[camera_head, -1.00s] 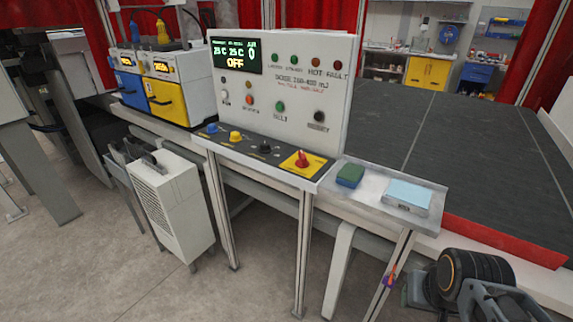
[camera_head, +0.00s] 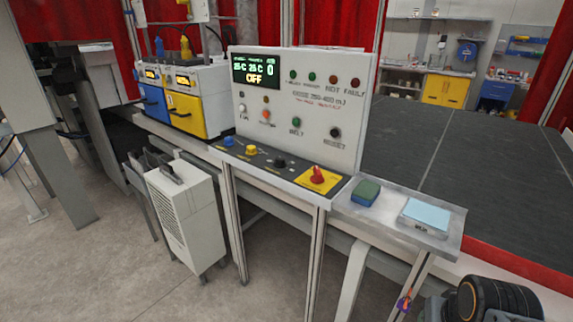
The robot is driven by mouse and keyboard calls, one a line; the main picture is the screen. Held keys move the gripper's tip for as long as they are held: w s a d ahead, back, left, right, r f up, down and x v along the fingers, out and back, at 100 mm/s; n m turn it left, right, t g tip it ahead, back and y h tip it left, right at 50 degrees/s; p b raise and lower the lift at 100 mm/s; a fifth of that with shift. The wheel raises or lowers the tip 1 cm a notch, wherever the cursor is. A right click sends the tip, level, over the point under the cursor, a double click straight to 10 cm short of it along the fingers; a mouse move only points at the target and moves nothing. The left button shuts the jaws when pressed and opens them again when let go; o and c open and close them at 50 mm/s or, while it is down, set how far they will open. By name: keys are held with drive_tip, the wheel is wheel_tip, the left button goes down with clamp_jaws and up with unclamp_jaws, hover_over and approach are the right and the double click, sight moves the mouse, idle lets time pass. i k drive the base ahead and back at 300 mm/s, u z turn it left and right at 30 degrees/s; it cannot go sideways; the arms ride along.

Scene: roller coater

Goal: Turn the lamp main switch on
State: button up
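A white control panel (camera_head: 305,105) stands in the middle of the view. Its dark display (camera_head: 256,70) shows temperature readings and the word OFF. Rows of small coloured buttons and lamps sit on its upright face. On the sloping ledge below are a blue knob (camera_head: 228,141), a yellow knob (camera_head: 251,149), a black knob (camera_head: 280,162) and a red rotary switch (camera_head: 318,175) on a yellow plate. I cannot read which control is the lamp main switch. Part of my dark arm (camera_head: 500,298) shows at the bottom right; my gripper's fingers cannot be made out.
A white boxy unit (camera_head: 187,215) stands on the floor at left. Yellow and blue units (camera_head: 188,114) stand left of the panel. Open floor lies in front.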

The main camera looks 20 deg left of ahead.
sight(318, 178)
drive_tip(key=z, duration=0.05)
drive_tip(key=k, duration=0.5)
drive_tip(key=u, duration=0.85)
drive_tip(key=i, duration=0.85)
drive_tip(key=u, duration=0.3)
